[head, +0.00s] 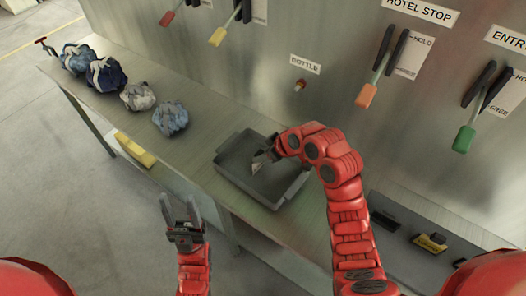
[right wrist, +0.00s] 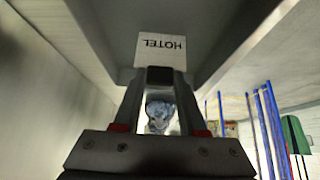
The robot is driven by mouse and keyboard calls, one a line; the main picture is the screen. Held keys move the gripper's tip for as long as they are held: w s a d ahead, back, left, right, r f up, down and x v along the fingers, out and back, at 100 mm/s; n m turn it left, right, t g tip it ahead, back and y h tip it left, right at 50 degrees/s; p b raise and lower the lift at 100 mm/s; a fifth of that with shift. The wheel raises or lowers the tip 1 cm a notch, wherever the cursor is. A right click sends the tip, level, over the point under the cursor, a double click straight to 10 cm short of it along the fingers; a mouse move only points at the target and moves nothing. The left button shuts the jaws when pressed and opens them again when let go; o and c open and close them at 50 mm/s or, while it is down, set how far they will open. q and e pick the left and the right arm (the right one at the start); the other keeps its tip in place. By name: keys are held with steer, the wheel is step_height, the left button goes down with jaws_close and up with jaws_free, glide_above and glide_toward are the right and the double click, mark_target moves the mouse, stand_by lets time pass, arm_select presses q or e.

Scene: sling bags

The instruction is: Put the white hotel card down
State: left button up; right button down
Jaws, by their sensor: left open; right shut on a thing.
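The white hotel card (right wrist: 160,48) is pinched at the fingertips of my right gripper (right wrist: 160,76); its word HOTEL reads upside down in the right wrist view. In the head view my right gripper (head: 264,156) is over the grey tray (head: 228,187), and the card (head: 256,168) shows as a small pale piece below its fingertips. I cannot tell whether the card touches the tray floor. My left gripper (head: 181,210) is open and empty, pointing up in front of the bench edge.
Several crumpled blue and white bundles (head: 171,118) lie on the metal bench (head: 205,125) to the left. A wall panel holds levers, including one with an orange end (head: 366,95) under HOTEL STOP. A dark holder with a yellow item (head: 432,242) is at right.

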steer(key=shift+f, duration=0.1)
steer(key=shift+f+b, duration=0.2)
steer(key=shift+b, duration=0.15)
steer(key=shift+c, duration=2.3)
jaws_free()
steer(key=shift+r, duration=0.1)
steer(key=shift+r, duration=0.25)
steer(key=v, duration=1.1)
steer(key=shift+d+r+p, duration=0.25)
steer(key=shift+r+p, duration=0.05)
steer(key=shift+p, duration=0.15)
